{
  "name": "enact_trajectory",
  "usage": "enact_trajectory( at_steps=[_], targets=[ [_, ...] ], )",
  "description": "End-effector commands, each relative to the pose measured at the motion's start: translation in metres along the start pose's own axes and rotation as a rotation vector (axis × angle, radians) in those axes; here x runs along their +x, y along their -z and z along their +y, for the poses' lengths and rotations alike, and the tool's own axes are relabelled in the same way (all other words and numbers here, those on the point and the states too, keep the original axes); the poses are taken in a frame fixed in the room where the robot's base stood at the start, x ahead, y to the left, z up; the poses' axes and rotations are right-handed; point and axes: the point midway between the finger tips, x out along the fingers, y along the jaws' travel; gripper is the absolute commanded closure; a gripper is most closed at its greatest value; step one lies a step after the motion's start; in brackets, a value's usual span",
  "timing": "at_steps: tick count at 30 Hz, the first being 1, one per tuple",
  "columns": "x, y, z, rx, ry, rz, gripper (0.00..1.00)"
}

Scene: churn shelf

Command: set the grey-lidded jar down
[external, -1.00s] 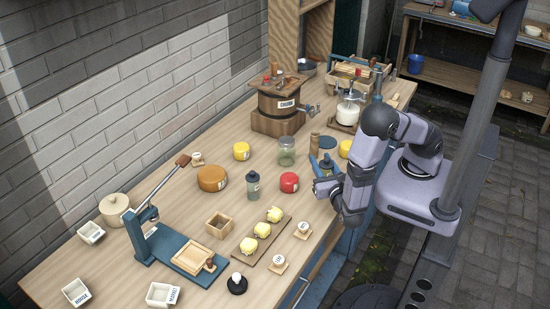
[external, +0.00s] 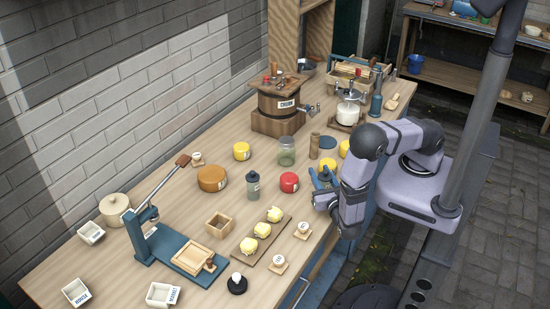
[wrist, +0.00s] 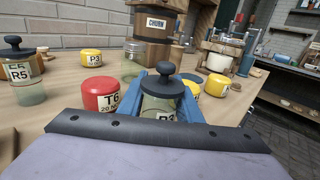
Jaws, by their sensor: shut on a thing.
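The grey-lidded jar (wrist: 163,87) is in the wrist view, with a dark grey knobbed lid, a greenish clear body and a partly hidden label. My gripper (wrist: 160,97) has its blue fingers on either side of it and is shut on it. The jar looks upright; its base is hidden, so I cannot tell whether it touches the table. In the external view my gripper (external: 325,184) is low at the table's right edge, right of the red round tin (external: 289,182), and largely hides the jar.
The red tin (wrist: 100,94) is close on the left in the wrist view. Another dark-lidded jar (external: 253,185) stands further left. A glass jar (external: 287,151), yellow rounds (external: 242,151) and the churn (external: 278,103) stand behind. A board (external: 262,237) with yellow pieces lies in front.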

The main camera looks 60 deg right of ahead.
Motion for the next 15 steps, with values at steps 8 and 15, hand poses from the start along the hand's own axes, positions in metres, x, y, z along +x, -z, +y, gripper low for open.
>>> enact_trajectory(
  at_steps=[8, 15],
  targets=[
    [0.0000, 0.0025, 0.0000, 0.000, 0.000, -0.001, 0.98],
    [0.0000, 0.0044, 0.0000, 0.000, 0.000, 0.000, 0.50]
  ],
)
